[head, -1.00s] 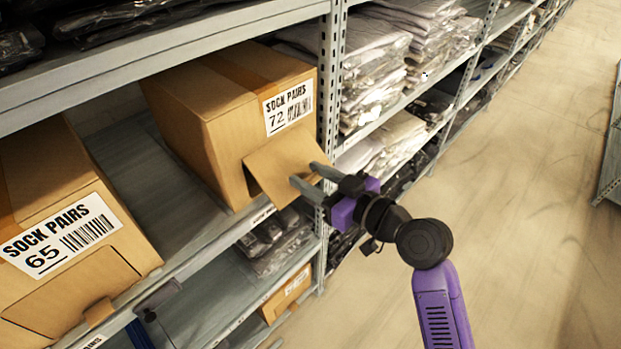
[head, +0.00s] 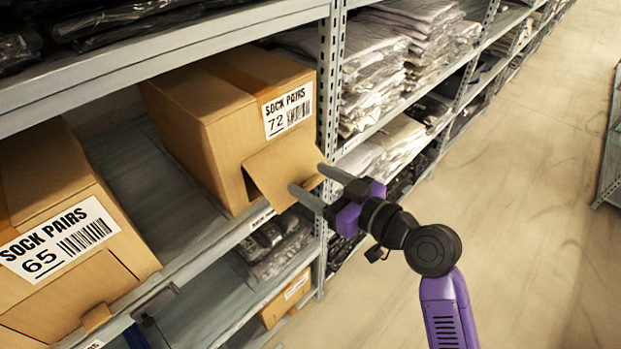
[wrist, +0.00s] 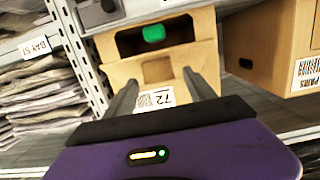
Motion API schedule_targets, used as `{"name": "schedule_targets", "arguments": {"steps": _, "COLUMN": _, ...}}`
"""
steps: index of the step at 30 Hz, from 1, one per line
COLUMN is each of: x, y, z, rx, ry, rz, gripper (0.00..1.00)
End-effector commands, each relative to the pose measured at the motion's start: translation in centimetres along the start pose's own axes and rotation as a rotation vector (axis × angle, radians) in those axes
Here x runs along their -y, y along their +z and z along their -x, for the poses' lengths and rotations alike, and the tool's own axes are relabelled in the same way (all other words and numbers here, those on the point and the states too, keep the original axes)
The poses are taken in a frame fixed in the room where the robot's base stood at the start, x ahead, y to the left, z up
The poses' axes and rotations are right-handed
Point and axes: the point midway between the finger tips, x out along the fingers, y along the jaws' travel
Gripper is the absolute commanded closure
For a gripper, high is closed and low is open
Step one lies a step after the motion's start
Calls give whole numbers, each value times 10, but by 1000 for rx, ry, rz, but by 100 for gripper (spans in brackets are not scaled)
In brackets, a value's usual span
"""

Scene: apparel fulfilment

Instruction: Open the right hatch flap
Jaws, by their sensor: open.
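The right box, labelled SOCK PAIRS 72 (head: 215,115), stands on the middle shelf. Its hatch flap (head: 280,165) sticks outward and down from the front, below the label, with a gap behind it. My gripper (head: 306,177) is open and empty, with its fingertips at the flap's outer edge; I cannot tell whether they touch it. In the wrist view, which looks upside down, the box's label (wrist: 158,98) shows between the fingers. Beyond it is the dark hatch opening with a green item (wrist: 153,33) inside.
The left box, SOCK PAIRS 65 (head: 70,240), stands on the same shelf. A grey shelf upright (head: 329,85) is close by the right box's corner. Bagged garments (head: 400,60) fill the shelves beyond. The aisle floor (head: 540,180) on the right is clear.

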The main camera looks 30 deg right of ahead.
Motion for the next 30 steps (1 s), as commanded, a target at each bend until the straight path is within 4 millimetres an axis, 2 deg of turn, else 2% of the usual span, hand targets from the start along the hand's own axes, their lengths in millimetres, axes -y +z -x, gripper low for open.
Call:
{"name": "schedule_targets", "arguments": {"steps": 6, "x": 0, "y": 3, "z": 37, "rx": -1, "ry": 3, "rz": 2, "gripper": 36}}
{"name": "schedule_targets", "arguments": {"steps": 12, "x": -1, "y": 0, "z": 60, "rx": -3, "ry": 3, "rz": 2, "gripper": 36}}
{"name": "schedule_targets", "arguments": {"steps": 30, "x": 0, "y": -1, "z": 65, "rx": -3, "ry": 1, "rz": 1, "gripper": 36}}
